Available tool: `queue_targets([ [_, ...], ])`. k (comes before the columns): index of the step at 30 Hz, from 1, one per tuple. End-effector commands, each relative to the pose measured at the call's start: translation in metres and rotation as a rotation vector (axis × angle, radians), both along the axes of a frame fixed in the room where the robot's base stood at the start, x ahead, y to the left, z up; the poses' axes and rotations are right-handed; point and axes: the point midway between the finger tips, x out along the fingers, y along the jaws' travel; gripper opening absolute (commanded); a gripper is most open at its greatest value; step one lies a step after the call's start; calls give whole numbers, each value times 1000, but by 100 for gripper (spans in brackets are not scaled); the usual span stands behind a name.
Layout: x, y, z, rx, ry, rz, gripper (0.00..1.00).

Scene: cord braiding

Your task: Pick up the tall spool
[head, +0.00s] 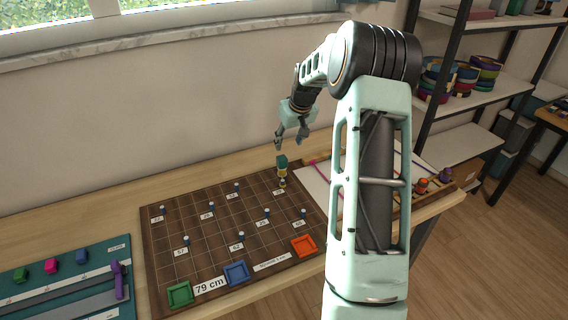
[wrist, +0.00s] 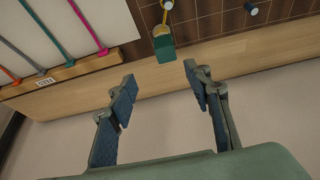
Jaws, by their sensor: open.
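A tall spool (head: 282,167) with a green top and a yellowish lower part stands upright near the far right corner of the brown board. Its green end also shows at the top centre of the wrist view (wrist: 164,48). My gripper (head: 290,143) is open and empty, above and slightly to the right of the spool in the head view. In the wrist view my gripper (wrist: 160,80) has its two fingers wide apart, with the spool beyond the fingertips and not between them.
The brown board (head: 215,250) holds several small blue pegs with number labels. Green (head: 180,294), blue (head: 237,273) and orange (head: 304,246) trays lie along its front. A white panel with coloured cords (wrist: 50,40) lies beside the board. A wall stands behind the table.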

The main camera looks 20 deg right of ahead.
Motion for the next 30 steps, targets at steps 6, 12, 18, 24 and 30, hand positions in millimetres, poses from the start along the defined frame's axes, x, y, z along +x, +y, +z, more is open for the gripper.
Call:
queue_targets([
  [6, 7, 6, -25, 13, 13, 21, 46],
  [12, 17, 6, -49, 12, 11, 19, 46],
  [18, 21, 7, -61, 11, 10, 19, 46],
  [24, 29, 11, -88, 12, 11, 18, 46],
  [30, 36, 10, -103, 9, 8, 17, 46],
])
